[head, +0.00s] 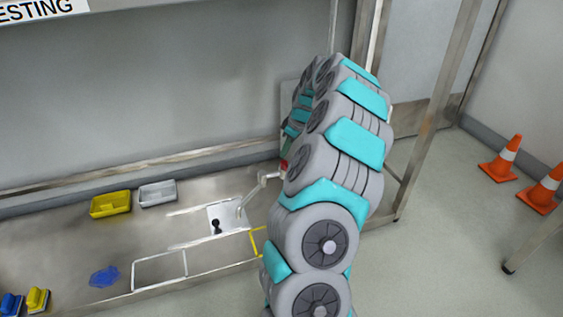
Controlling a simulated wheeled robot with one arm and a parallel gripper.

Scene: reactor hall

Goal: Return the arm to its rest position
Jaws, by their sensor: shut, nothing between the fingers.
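My arm (345,140), with grey and teal links, rises from the bottom middle of the head view. It is raised and bent in front of the right part of the workbench (60,240). Its far links fold down behind the nearer ones.
A metal lever (251,194) and a white plate with a black knob (216,226) are close left of my arm. A yellow tray (110,204), a grey tray (157,193) and a blue item (104,276) lie farther left. The bench frame post (436,110) and orange cones (501,159) are right.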

